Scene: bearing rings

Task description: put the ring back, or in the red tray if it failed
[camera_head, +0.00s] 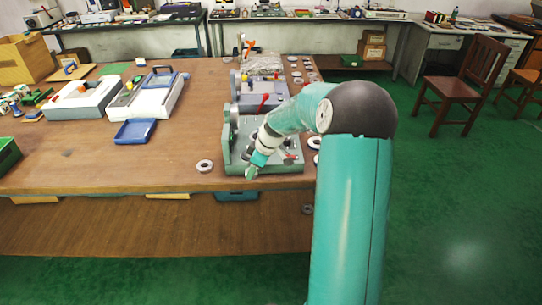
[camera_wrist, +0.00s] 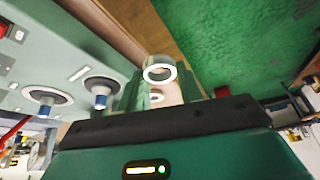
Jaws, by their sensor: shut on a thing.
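My gripper (camera_head: 252,171) is low over the front left part of a grey-green bench fixture (camera_head: 235,154) in the head view. In the wrist view my gripper (camera_wrist: 162,92) is shut on a pale metal ring (camera_wrist: 160,73), which shows as a bright-rimmed open circle between the fingertips. The held ring is too small to make out in the head view. Another ring (camera_head: 205,166) lies flat on the table left of the fixture. In the wrist view two dark discs with blue-ended posts (camera_wrist: 100,87) show at left. I cannot pick out a red tray.
More rings (camera_head: 314,142) lie along the table's right edge. A second fixture with a red lever (camera_head: 264,102) stands behind the first. A blue tray (camera_head: 135,131) and white cases (camera_head: 84,98) are to the left. Bare wood (camera_head: 120,172) is clear at front left.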

